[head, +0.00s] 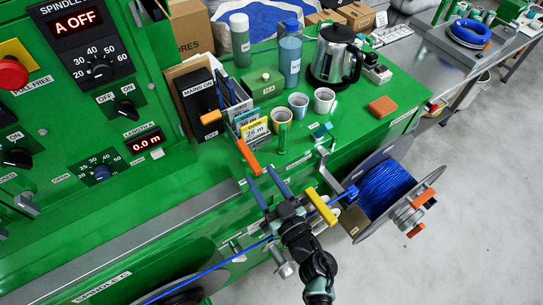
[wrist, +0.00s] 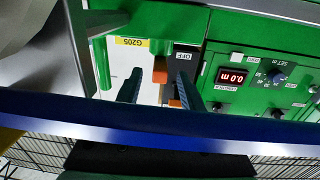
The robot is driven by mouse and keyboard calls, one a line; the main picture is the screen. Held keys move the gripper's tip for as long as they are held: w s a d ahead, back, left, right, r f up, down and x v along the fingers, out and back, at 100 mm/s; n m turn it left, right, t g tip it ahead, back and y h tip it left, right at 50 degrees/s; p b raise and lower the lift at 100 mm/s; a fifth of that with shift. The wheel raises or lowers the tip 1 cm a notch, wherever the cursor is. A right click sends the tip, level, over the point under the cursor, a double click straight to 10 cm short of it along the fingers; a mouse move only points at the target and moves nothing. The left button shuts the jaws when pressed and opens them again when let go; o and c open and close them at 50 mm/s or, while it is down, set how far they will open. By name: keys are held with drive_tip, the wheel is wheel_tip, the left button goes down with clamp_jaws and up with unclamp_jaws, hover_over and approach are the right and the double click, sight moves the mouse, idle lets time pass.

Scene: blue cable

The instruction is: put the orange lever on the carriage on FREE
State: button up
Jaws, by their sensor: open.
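The orange lever (head: 248,157) stands tilted at the front edge of the green bench, its top leaning left in the head view. My gripper (head: 259,173) is open, its two fingertips close to the lever's lower end. In the wrist view my gripper (wrist: 160,82) also shows open, with orange parts (wrist: 160,72) between the fingers. I cannot tell whether a finger touches the lever. The blue cable (head: 215,268) runs along the front of the machine, past my gripper, to the reel (head: 385,187). The carriage is largely hidden behind my wrist, and no FREE mark is readable beside the lever.
A yellow lever (head: 322,206) stands right of my gripper. Paper cups (head: 298,104), a card holder (head: 250,125), a kettle (head: 335,55) and an orange block (head: 383,106) are on the bench. The control panel (head: 90,100) rises at left. The floor at right is clear.

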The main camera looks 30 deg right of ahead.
drive_tip(key=shift+s, duration=2.1)
drive_tip(key=shift+c, duration=0.3)
